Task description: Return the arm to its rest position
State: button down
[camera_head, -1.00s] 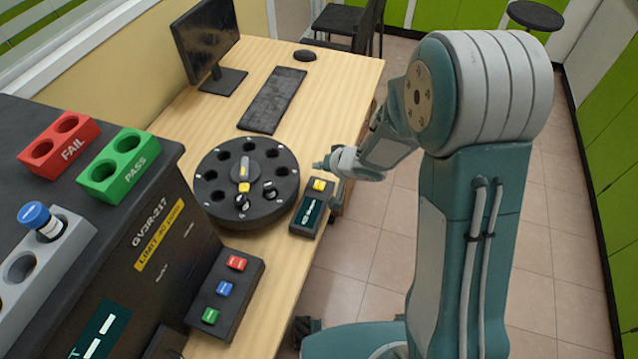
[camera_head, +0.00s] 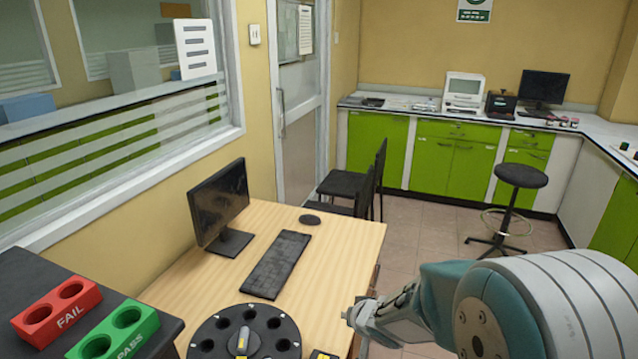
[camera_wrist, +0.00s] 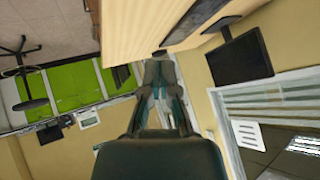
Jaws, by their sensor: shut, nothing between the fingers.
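My arm (camera_head: 530,305) shows at the lower right of the head view, in front of the wooden table's right side. In the wrist view my gripper (camera_wrist: 160,56) reaches up the middle. Its fingers are together with nothing between them.
The wooden table (camera_head: 335,240) holds a monitor (camera_head: 222,208), a keyboard (camera_head: 275,264), a mouse (camera_head: 310,219) and the carousel (camera_head: 280,322). Red FAIL (camera_head: 58,309) and green PASS (camera_head: 115,330) racks stand at lower left.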

jog(key=s+d+r+m+h, duration=0.1)
jog(key=s+d+r+h, duration=0.1)
jog(key=s+d+r, duration=0.3)
jog(key=s+d+r+h, duration=0.3)
jog(key=d+r, duration=0.1)
jog(key=r, duration=0.3)
jog(key=s+r+n+g+y, duration=0.1)
jog(key=s+r, duration=0.3)
jog(key=s, duration=1.4)
jog(key=shift+a+g, duration=0.15)
jog(key=shift+g, duration=0.65)
jog(key=shift+r, duration=0.1)
